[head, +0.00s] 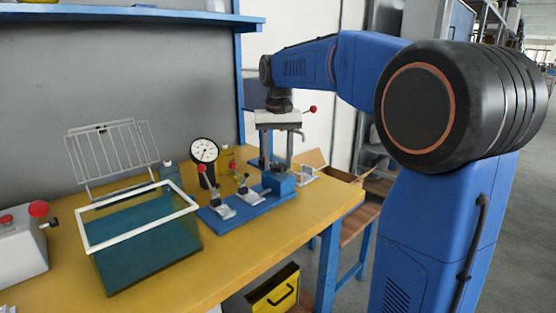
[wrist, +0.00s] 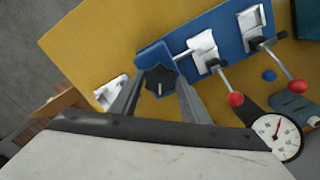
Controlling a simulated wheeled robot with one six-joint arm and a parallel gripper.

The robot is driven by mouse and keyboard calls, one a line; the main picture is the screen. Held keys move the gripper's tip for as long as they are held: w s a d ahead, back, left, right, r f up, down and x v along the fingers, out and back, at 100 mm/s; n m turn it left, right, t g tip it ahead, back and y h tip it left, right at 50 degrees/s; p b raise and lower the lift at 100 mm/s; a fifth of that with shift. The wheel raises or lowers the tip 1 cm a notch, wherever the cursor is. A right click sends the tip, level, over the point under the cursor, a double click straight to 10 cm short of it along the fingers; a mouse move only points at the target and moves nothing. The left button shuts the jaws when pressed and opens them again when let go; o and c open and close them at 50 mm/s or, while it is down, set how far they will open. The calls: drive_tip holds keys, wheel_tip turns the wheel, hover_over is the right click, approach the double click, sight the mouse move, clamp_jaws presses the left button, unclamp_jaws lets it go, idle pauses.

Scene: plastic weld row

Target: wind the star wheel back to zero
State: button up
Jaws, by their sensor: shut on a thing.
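The dark star wheel (wrist: 160,76) sits on the blue block at the end of the blue fixture plate (wrist: 218,30). A short pale mark shows on the wheel. My gripper (wrist: 161,84) has one finger on each side of the wheel and is shut on it.
Toggle clamps (head: 222,208) with red-tipped levers stand on the plate left of my gripper. A teal tank with a white rim (head: 138,237) and a wire rack (head: 112,150) are further left. A cardboard box (head: 333,170) is to the right. The yellow bench (head: 265,238) is clear in front.

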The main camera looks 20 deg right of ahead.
sight(278, 165)
drive_tip(key=n, duration=0.5)
idle(0.5)
drive_tip(key=o, duration=1.1)
drive_tip(key=shift+c, duration=0.2)
wheel_tip(278, 165, up, 17)
drive_tip(key=shift+r, duration=0.2)
